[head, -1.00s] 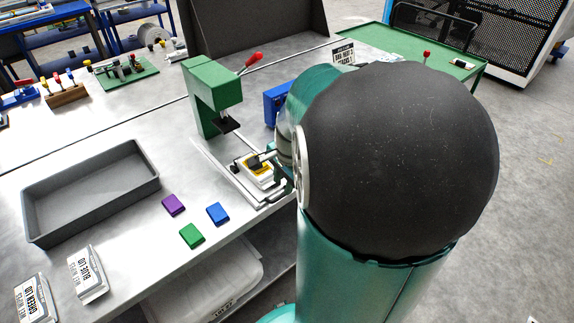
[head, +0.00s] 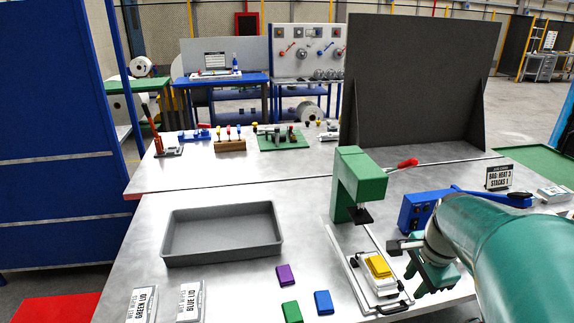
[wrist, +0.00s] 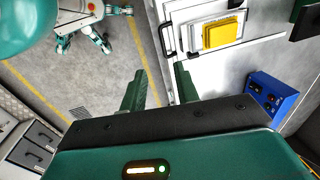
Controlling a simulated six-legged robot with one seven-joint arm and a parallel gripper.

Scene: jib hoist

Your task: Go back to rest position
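My gripper (head: 408,268) is in the lower right of the head view, just right of the sliding carriage of a green press (head: 362,185). In the wrist view its two green fingers (wrist: 160,85) stand apart with nothing between them, so it is open and empty. A yellow block (head: 378,266) lies on a white piece (head: 384,286) on the carriage, in front of the press head. The yellow block also shows in the wrist view (wrist: 222,33), beyond the fingers and to the right. No finger touches it there.
A blue box (head: 420,210) with a lever stands right of the press, close to my arm. A grey tray (head: 222,258), purple (head: 286,275), green (head: 291,311) and blue (head: 323,302) blocks lie left. A dark upright panel (head: 420,85) stands behind.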

